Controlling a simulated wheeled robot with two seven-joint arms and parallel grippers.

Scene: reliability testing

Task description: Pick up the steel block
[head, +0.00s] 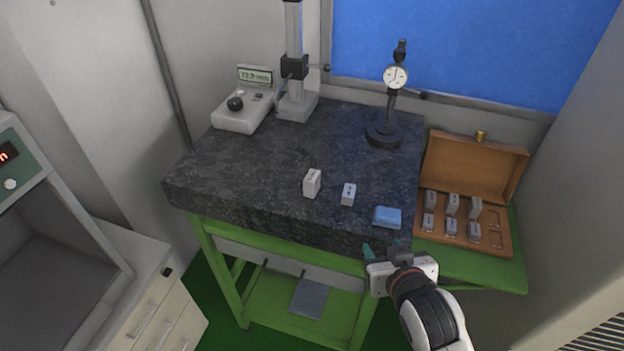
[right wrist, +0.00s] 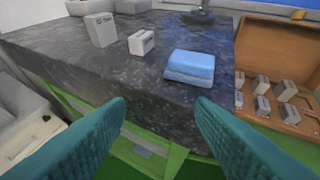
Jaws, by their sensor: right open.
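Two light grey steel blocks stand on the dark granite table (head: 250,165). The larger block (head: 312,183) is left of the smaller block (head: 348,194); I cannot tell which one the task means. In the right wrist view the larger block (right wrist: 101,30) and the smaller block (right wrist: 141,42) are beyond the fingers, at the upper left. My right gripper (head: 387,249) is open and empty at the table's front edge, nearer to me than both blocks. Its teal fingers (right wrist: 160,115) stand wide apart. My left gripper is not in view.
A folded blue cloth (head: 387,217) lies near the front right table edge. A wooden case (head: 462,240) with several grey blocks stands open at the right. A dial gauge stand (head: 384,134), a column stand (head: 297,106) and a readout box (head: 242,112) stand at the back.

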